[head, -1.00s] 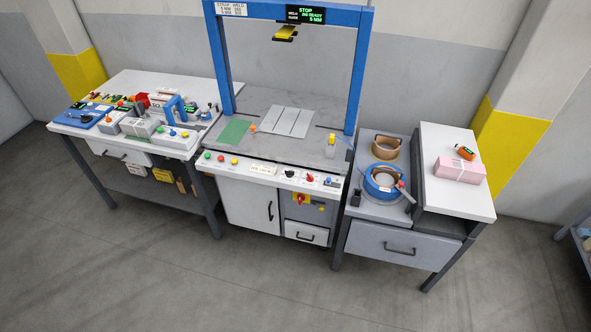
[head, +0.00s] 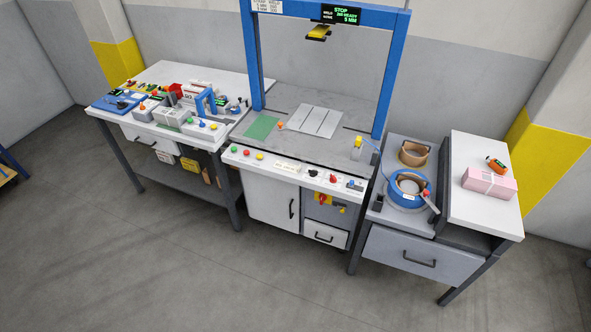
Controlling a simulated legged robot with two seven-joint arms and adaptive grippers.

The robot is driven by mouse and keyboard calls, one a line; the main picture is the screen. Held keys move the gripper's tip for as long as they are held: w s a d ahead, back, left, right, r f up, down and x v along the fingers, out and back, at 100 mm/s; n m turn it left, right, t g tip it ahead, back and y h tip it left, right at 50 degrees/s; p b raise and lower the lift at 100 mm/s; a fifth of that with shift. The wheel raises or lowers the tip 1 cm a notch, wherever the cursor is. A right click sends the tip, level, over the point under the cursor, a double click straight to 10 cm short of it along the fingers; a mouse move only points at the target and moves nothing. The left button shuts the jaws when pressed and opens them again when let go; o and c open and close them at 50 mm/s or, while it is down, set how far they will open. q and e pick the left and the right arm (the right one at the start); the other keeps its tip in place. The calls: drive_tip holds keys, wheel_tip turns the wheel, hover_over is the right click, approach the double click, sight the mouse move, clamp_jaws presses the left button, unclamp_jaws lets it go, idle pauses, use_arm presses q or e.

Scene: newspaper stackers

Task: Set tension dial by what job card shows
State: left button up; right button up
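The strapping machine has a blue frame (head: 393,75) over a grey table. Its front panel (head: 272,163) carries red, green and yellow buttons at the left, a small label, then a black dial (head: 313,172) and a red knob (head: 333,178). I cannot read the dial's setting. A green card (head: 262,127) lies at the table's left; I cannot tell whether it is the job card. A sign (head: 268,6) at the frame's top left shows small text, partly cut off. Neither gripper is in view.
A cluttered white bench (head: 205,78) stands left of the machine. At the right, a grey stand holds a blue strap reel (head: 396,190) and a brown reel (head: 414,153). A white cabinet top (head: 486,214) bears a pink parcel (head: 489,184). The floor (head: 190,280) in front is clear.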

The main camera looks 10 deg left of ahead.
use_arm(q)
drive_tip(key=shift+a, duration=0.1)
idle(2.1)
